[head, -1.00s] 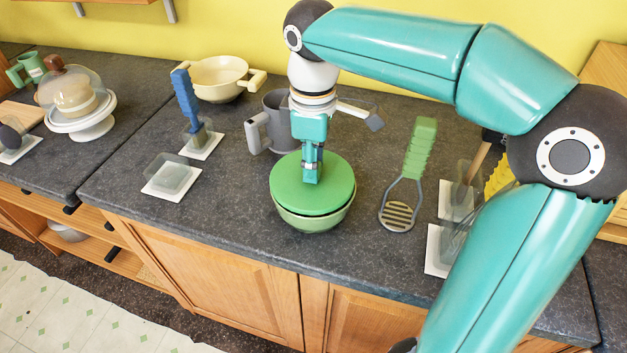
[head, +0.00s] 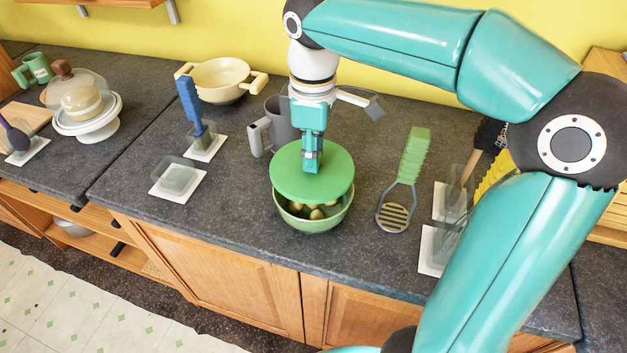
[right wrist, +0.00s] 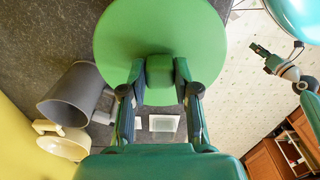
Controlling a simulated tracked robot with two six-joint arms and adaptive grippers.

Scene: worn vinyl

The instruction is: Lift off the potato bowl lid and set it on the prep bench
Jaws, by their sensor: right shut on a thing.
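The flat green lid (head: 335,184) hangs a little above the green potato bowl (head: 312,226), with a gap at the front. Brown potatoes (head: 317,214) show inside the bowl. My right gripper (head: 310,165) points down and is shut on the lid's knob. In the right wrist view its two fingers (right wrist: 159,82) grip the green knob, with the lid (right wrist: 160,25) beyond. The bowl is hidden behind the lid there. My left gripper (right wrist: 262,50) shows small at the right of the right wrist view, its jaws too small to judge.
The dark worktop (head: 245,225) is clear at the bowl's front left. A grey jug (head: 277,122) stands close behind the bowl, and a green-handled masher (head: 402,185) lies to its right. A clear container (head: 178,177) on a white tile is at left.

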